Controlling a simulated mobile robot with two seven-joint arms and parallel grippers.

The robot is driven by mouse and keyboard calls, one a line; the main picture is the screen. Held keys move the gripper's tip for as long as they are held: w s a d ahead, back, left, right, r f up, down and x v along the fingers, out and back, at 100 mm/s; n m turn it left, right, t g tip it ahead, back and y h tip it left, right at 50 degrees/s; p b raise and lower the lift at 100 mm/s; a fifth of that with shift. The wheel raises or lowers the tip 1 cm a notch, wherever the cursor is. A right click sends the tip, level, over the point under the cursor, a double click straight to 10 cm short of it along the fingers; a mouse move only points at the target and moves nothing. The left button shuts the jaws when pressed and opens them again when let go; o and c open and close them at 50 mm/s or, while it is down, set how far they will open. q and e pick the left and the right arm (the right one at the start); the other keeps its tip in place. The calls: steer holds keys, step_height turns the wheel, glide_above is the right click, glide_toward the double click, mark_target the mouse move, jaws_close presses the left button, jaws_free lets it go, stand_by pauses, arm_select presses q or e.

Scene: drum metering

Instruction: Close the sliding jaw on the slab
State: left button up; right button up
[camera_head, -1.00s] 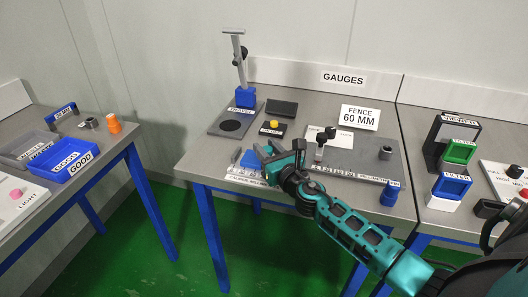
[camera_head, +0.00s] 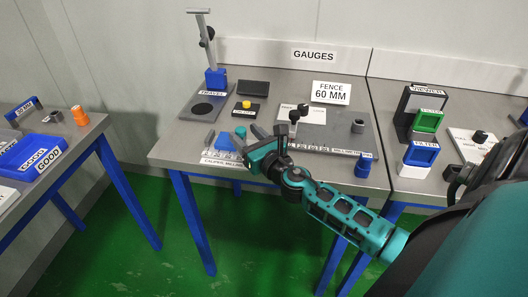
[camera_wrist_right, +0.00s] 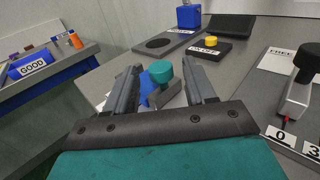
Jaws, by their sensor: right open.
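The caliper (camera_head: 222,160) lies at the near left of the middle table, with a white scale strip along its front. A grey upright jaw (camera_head: 209,139) stands at its left, beside a blue block (camera_head: 225,143) that looks like the slab. A teal round knob (camera_head: 240,131), seemingly on the sliding jaw, is right of the block; whether jaw and block touch is unclear. My right gripper (camera_head: 268,134) is open just right of the knob. My left gripper is not in view.
Behind the caliper are a yellow-button box (camera_head: 246,109) and a blue-based stand (camera_head: 215,78). The left table (camera_head: 85,140) stands apart.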

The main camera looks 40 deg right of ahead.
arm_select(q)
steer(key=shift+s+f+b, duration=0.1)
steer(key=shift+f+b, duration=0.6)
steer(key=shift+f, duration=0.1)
arm_select(e)
steer(key=s, duration=0.9)
steer(key=shift+s+a, duration=0.35)
steer(key=shift+a, duration=0.05)
